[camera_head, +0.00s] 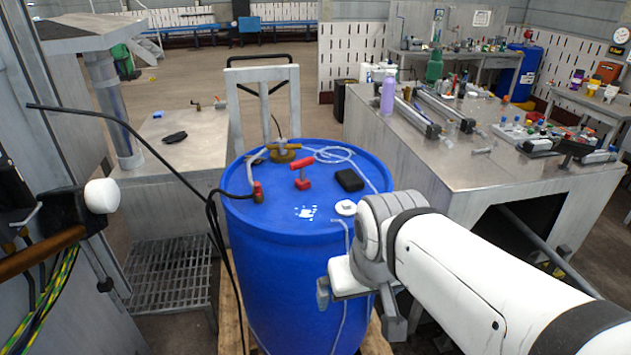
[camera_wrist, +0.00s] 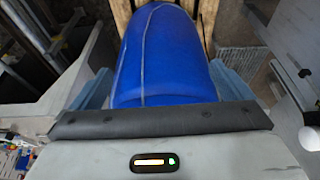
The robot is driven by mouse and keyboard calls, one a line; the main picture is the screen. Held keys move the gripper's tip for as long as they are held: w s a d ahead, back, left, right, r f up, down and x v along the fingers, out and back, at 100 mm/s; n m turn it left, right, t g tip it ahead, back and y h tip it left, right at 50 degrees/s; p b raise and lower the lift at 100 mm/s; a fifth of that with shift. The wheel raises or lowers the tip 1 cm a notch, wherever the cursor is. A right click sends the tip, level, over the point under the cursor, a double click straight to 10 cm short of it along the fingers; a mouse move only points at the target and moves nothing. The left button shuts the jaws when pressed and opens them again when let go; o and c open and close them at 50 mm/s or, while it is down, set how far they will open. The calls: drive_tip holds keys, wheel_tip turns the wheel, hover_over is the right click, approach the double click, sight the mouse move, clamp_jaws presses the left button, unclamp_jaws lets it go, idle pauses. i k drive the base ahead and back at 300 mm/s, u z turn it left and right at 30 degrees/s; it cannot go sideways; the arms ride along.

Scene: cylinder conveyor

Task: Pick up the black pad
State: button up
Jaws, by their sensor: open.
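A small black block-like pad (camera_head: 350,180) lies on the top of the blue barrel (camera_head: 285,270), toward the right of the lid. A flatter dark piece (camera_head: 175,137) lies on the metal table at left; I cannot tell its exact kind. My gripper (camera_head: 357,304) is open and hangs in front of the barrel's right side, below the lid and nearer to me than the pad. In the wrist view, my gripper (camera_wrist: 165,92) has its two fingers apart with the blue barrel wall (camera_wrist: 165,55) showing between them. No pad shows in the wrist view.
On the lid, a red-handled valve (camera_head: 302,174), a brass fitting (camera_head: 284,150), a white cap (camera_head: 345,208) and clear tubing surround the pad. A black cable runs at left. A large metal table (camera_head: 430,165) with bottles and rails stands at right.

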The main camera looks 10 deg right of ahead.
sight(350, 180)
drive_tip(key=z, duration=0.15)
drive_tip(key=k, duration=0.55)
drive_tip(key=u, duration=1.9)
drive_tip(key=k, duration=0.7)
drive_tip(key=z, duration=1.75)
drive_tip(key=i, duration=1)
